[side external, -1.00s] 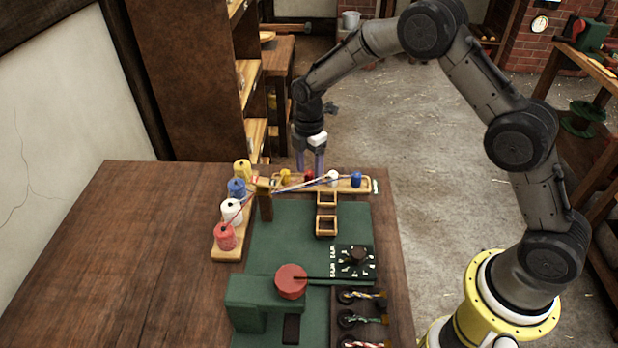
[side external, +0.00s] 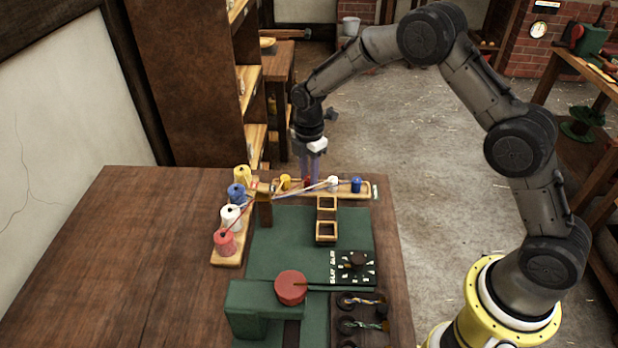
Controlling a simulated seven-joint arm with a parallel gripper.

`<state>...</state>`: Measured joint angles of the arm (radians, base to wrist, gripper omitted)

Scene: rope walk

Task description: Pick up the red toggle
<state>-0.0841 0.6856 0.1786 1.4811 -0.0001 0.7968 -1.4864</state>
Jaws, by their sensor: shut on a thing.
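The red toggle (side external: 307,182) is a small red piece at the wooden rail (side external: 346,195) along the far edge of the table, between the yellow toggle (side external: 285,182) and the white toggle (side external: 333,183). My gripper (side external: 311,180) points straight down over the rail and is shut on the red toggle. Its fingers hide part of the toggle. I cannot tell whether the toggle is clear of the rail. The blue toggle (side external: 356,185) stands at the rail's right end.
Thin strands run from the spools (side external: 231,216) at left past a wooden post (side external: 265,210) to the toggles. The table's left side is clear.

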